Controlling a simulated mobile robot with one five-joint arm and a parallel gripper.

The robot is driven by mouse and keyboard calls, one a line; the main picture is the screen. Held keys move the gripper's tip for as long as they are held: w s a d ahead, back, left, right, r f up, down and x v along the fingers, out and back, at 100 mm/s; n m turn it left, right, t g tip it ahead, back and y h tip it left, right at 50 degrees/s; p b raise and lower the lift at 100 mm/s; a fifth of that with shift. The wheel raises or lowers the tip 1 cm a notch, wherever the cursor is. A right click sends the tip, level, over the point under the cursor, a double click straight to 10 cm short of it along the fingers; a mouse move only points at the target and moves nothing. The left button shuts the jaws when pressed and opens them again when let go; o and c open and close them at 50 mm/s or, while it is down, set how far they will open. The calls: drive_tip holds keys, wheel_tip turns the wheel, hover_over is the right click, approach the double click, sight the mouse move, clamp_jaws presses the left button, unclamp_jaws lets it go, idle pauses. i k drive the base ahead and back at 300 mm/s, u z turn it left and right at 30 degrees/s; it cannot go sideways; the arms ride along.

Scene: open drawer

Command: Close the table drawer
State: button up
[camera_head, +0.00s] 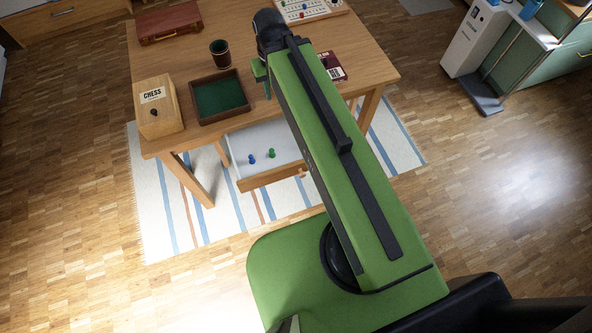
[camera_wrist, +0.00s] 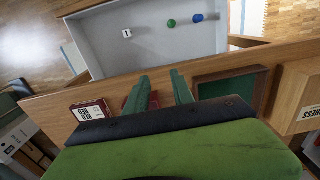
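The table drawer stands open below the tabletop. Its wooden front (camera_head: 268,179) sticks out over the rug, with a round knob partly beside my arm. Its pale interior (camera_wrist: 150,38) fills the top of the wrist view and holds a white die (camera_wrist: 127,33), a green pawn (camera_wrist: 171,22) and a blue pawn (camera_wrist: 197,18). The table (camera_head: 190,60) has a bare wooden front edge. My gripper (camera_wrist: 160,78) has its two green fingers apart with nothing held between them. In the head view my gripper (camera_head: 261,78) is above the tabletop, apart from the drawer front and partly hidden by my arm.
On the table are a chess box (camera_head: 158,112), a green-lined tray (camera_head: 194,90), a dice cup (camera_head: 219,47), a brown case (camera_head: 166,24), a game board (camera_head: 308,8) and a dark red booklet (camera_head: 335,72). The floor before the drawer is clear; a striped rug (camera_head: 190,222) lies there.

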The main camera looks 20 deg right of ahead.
sight(257, 139)
drive_tip(key=z, duration=1.3)
drive_tip(key=k, duration=1.15)
drive_tip(key=u, duration=1.6)
drive_tip(key=i, duration=0.5)
drive_tip(key=z, duration=0.2)
